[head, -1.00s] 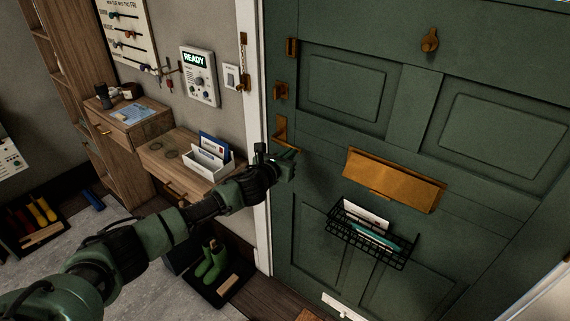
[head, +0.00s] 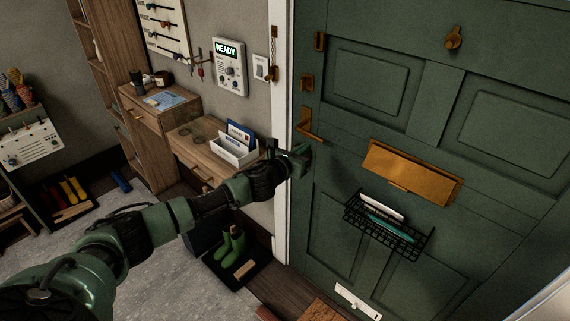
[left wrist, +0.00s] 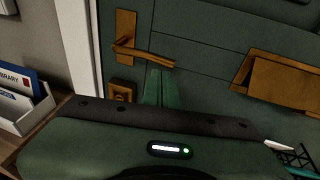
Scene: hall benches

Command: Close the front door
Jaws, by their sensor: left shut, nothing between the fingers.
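The green front door (head: 430,95) fills the right of the head view. Its left edge lies close along the white frame (head: 283,120); I cannot tell whether it is latched. A brass lever handle (head: 308,128) sits near that edge, and it also shows in the left wrist view (left wrist: 140,52). My left gripper (head: 304,157) is shut and empty, just below the handle at the door's face. In the left wrist view its fingers (left wrist: 161,88) point at the door under the lever; contact is not clear. My right gripper is out of view.
A brass letter plate (head: 410,172) and a black wire basket (head: 385,228) with mail are on the door. Left of the frame are a wooden shelf with a white letter holder (head: 233,151), a READY panel (head: 229,68), and green boots (head: 233,247) on a tray below.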

